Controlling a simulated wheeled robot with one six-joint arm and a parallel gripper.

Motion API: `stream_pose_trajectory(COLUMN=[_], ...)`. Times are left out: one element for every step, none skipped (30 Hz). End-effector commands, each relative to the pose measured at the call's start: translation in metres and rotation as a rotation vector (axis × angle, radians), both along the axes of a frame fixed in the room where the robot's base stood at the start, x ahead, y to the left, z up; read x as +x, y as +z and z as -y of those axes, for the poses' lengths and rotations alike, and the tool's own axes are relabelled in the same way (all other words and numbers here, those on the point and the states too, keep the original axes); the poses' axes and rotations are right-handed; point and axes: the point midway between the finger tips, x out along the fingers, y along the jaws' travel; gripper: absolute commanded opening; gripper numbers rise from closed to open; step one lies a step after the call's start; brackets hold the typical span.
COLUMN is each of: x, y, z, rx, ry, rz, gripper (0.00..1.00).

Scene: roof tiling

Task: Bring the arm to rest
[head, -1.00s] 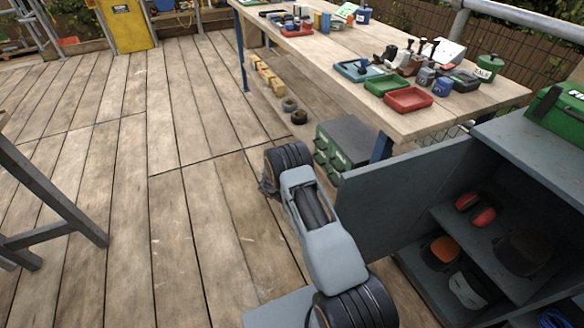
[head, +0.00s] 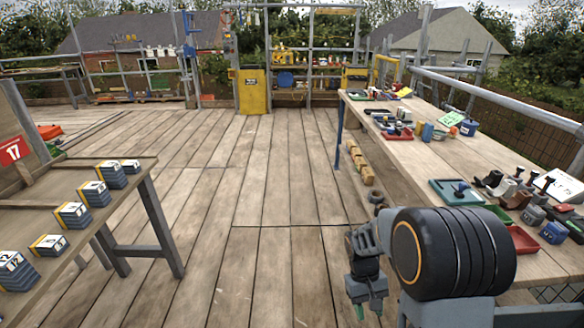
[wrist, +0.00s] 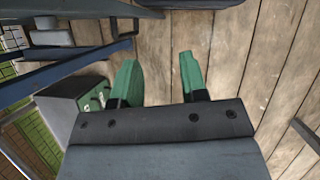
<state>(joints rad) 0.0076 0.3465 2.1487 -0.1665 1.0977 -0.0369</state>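My gripper (head: 368,307) hangs at the lower right in the head view, with its green fingertips pointing down above the wooden deck. My arm is folded, with its large dark joint in front of the workbench's near end. In the wrist view, the two green fingers of my gripper (wrist: 158,80) stand apart with bare deck planks between them. Nothing is held. The gripper touches nothing that I can see.
A long workbench (head: 420,158) with trays and tools runs along the right. A sloped table (head: 130,178) with numbered tile stacks (head: 72,215) stands at the left. A green-fronted cabinet (wrist: 75,105) shows in the wrist view. The deck (head: 250,200) between is clear.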

Motion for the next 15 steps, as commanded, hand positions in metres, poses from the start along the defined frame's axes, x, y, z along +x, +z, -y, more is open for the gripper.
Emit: stream_pose_trajectory(x=[-0.004,-0.006,-0.01,-0.013,-0.016,-0.02,-0.023,-0.027,-0.031,-0.035,-0.038,-0.043,-0.046,-0.048,-0.051], y=[0.047,0.063,0.085,0.101,0.117,0.138,0.152,0.166,0.184,0.197,0.208,0.224,0.234,0.244,0.257], z=[-0.005,-0.008,-0.012,-0.015,-0.018,-0.02,-0.022,-0.024,-0.026,-0.028,-0.029,-0.03,-0.03,-0.031,-0.031], rx=[0.018,0.029,0.045,0.055,0.066,0.079,0.089,0.097,0.109,0.117,0.124,0.13,0.134,0.138,0.141], ry=[-0.025,-0.039,-0.058,-0.069,-0.081,-0.094,-0.103,-0.11,-0.117,-0.121,-0.123,-0.125,-0.125,-0.125,-0.122], rz=[0.092,0.141,0.204,0.252,0.296,0.353,0.394,0.432,0.479,0.512,0.54,0.574,0.598,0.622,0.651], gripper=[0.4,0.4,0.4,0.4,0.4,0.4,0.4,0.4,0.4,0.4,0.4,0.4,0.4,0.4,0.4])
